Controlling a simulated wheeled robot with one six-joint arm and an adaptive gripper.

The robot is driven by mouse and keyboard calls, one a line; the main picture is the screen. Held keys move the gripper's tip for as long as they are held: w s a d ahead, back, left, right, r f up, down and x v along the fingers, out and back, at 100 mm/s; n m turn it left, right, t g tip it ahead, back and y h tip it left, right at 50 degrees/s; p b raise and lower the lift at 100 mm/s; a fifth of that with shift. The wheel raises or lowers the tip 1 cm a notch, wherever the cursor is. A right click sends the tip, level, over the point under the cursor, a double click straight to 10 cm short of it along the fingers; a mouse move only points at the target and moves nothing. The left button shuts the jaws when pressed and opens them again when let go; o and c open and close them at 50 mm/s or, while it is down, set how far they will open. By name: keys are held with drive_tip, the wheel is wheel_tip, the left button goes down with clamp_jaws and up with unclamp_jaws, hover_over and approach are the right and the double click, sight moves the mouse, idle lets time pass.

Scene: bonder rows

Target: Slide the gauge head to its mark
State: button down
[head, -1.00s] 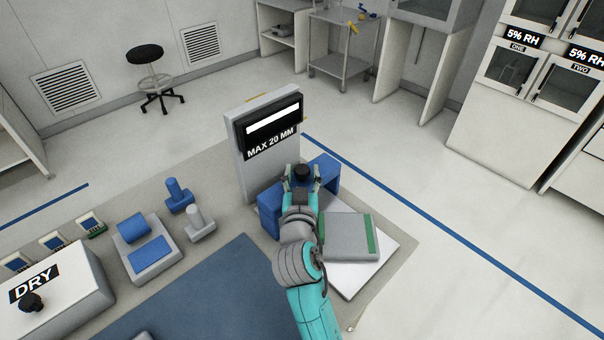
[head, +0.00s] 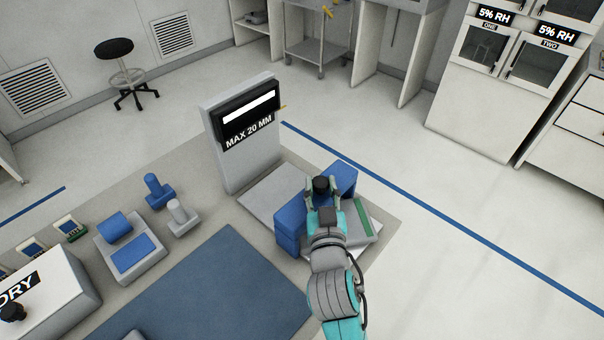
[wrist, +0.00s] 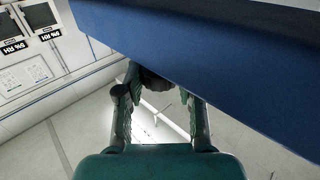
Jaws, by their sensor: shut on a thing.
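The gauge head (head: 290,222) is a blue arch-shaped block with a black knob (head: 321,185) on it. In the head view it stands over a grey box with a green stripe (head: 364,216), which it and my arm partly hide. My gripper (head: 322,193) is shut on the knob. In the wrist view the blue block (wrist: 230,50) fills the top, and the dark knob (wrist: 155,80) sits between the fingers (wrist: 160,98). I cannot make out which marking is the head's mark.
A grey post with a "MAX 20 MM" display (head: 248,118) stands behind a pale base plate (head: 262,195), whose part near the post is bare. Blue and grey knobbed pieces (head: 158,190) and a grey block with blue pads (head: 130,252) lie left. A blue mat (head: 215,285) is in front.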

drive_tip(key=shift+s+d, duration=0.4)
drive_tip(key=shift+d, duration=0.2)
drive_tip(key=shift+f, duration=0.1)
drive_tip(key=c, duration=0.7)
unclamp_jaws()
drive_tip(key=shift+s+d, duration=0.1)
drive_tip(key=shift+d, duration=0.05)
drive_tip(key=s, duration=0.4)
drive_tip(key=s+d, duration=0.1)
drive_tip(key=s, duration=0.7)
drive_tip(key=shift+d, duration=0.15)
